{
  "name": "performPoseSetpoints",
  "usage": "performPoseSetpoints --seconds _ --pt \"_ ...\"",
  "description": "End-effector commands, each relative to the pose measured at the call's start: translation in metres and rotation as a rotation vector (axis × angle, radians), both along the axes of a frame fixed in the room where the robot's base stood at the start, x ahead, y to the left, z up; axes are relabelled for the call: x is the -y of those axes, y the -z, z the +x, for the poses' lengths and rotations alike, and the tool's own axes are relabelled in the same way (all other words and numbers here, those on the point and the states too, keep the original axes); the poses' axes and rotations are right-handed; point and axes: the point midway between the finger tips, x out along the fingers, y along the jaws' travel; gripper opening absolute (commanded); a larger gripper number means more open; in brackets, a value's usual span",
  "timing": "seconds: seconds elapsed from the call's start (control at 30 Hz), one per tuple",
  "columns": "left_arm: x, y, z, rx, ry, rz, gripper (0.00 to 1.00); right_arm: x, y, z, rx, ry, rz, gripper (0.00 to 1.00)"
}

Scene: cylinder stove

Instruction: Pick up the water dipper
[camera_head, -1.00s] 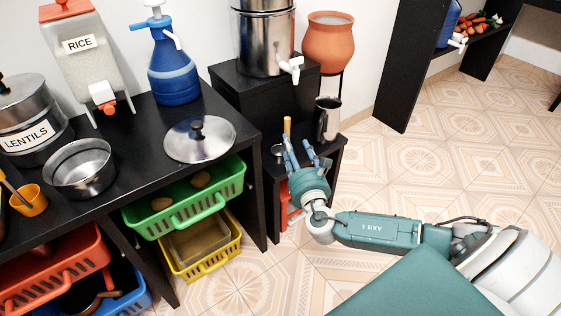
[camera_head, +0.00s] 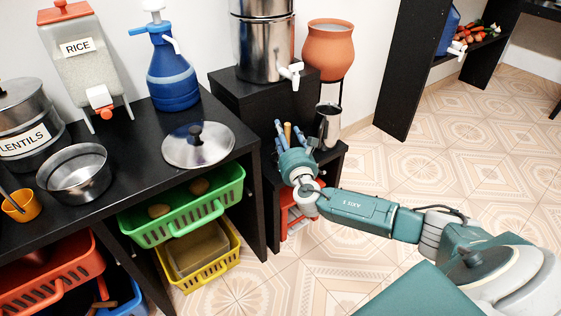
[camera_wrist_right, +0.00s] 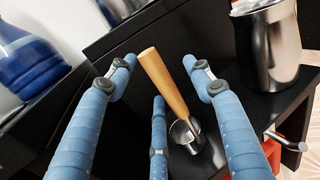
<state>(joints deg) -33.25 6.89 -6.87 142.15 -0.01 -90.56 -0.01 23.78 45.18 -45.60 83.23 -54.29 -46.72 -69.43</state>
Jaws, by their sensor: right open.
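The water dipper has a light wooden handle and a small metal cup. Its handle (camera_wrist_right: 165,85) stands tilted in the right wrist view, with the cup (camera_wrist_right: 186,131) lower down by the black surface. In the head view only the handle top (camera_head: 288,129) shows; the hand hides the cup. My right gripper (camera_head: 290,133) is open, its blue fingers pointing away from me over the low black stand. In the right wrist view, the fingers of this gripper (camera_wrist_right: 159,70) lie around the handle, with gaps on both sides. My left gripper is not in view.
A metal jug (camera_head: 328,127) stands on the low stand (camera_head: 327,158), right of the dipper. A steel water container (camera_head: 263,45) with a tap stands on a taller black block (camera_head: 240,95) behind. The black table (camera_head: 225,118) with a metal lid (camera_head: 198,148) is at left.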

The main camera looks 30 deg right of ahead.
Motion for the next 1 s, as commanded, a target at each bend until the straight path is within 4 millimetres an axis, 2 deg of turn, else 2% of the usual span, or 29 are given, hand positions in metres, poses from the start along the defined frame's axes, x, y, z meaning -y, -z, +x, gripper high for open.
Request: performPoseSetpoints --seconds 0.03,0.3,0.67,0.77,0.9,0.93,1.0 --pt "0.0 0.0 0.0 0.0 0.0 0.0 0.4 0.0 0.0 0.0 0.0 0.0 0.0 0.51" --pt "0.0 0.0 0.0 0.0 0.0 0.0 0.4 0.0 0.0 0.0 0.0 0.0 0.001 0.0" --pt "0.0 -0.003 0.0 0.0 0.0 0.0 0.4 0.0 -0.006 0.0 0.002 0.0 0.0 0.0" --pt "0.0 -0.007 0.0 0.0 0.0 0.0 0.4 0.0 -0.014 0.0 0.003 0.0 0.001 0.0" --pt "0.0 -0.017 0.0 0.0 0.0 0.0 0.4 0.0 -0.037 0.0 0.003 -0.001 0.001 0.0" --pt "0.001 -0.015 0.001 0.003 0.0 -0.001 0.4 0.0 -0.039 0.0 0.003 0.0 0.001 0.0" --pt "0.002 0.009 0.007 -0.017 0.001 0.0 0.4 0.0 -0.053 0.0 0.003 0.0 0.001 0.0"
